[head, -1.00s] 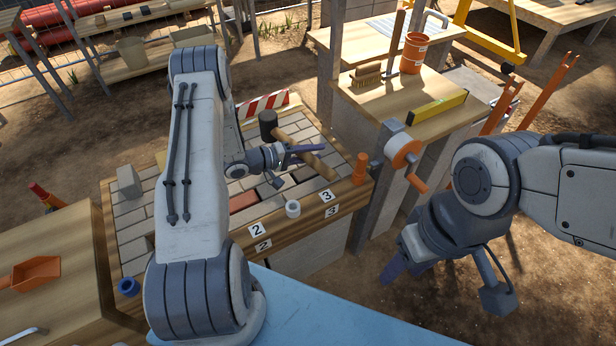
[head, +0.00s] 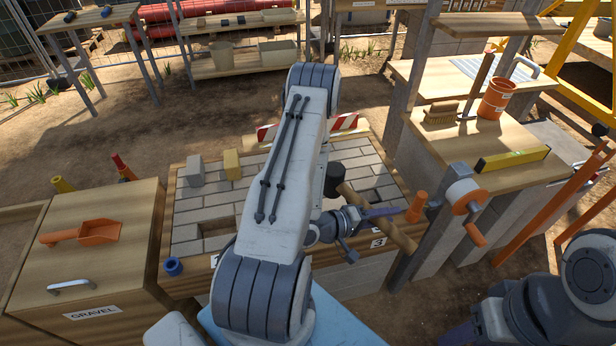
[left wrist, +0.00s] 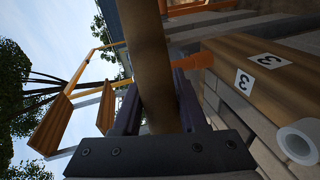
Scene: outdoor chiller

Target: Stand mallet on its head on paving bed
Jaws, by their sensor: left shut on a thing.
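The mallet has a black head (head: 333,180) and a wooden handle (head: 400,236). In the head view it lies slantwise, head at the far left and handle end at the near right, past the bed's front edge. My left gripper (head: 372,217) is shut on the handle, which also shows between the fingers in the left wrist view (left wrist: 148,70). The paving bed (head: 205,203) is a wood-framed table of grey blocks behind and below the mallet. The height of the mallet head above it is unclear. My right gripper is mostly cut off at bottom right.
A grey block (head: 194,170) and a yellow block (head: 232,164) stand on the bed's far left. A striped barrier (head: 345,124) is behind. An orange peg (head: 417,206) and a winch (head: 466,195) stand at the right. A blue ring (head: 173,266) sits front left.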

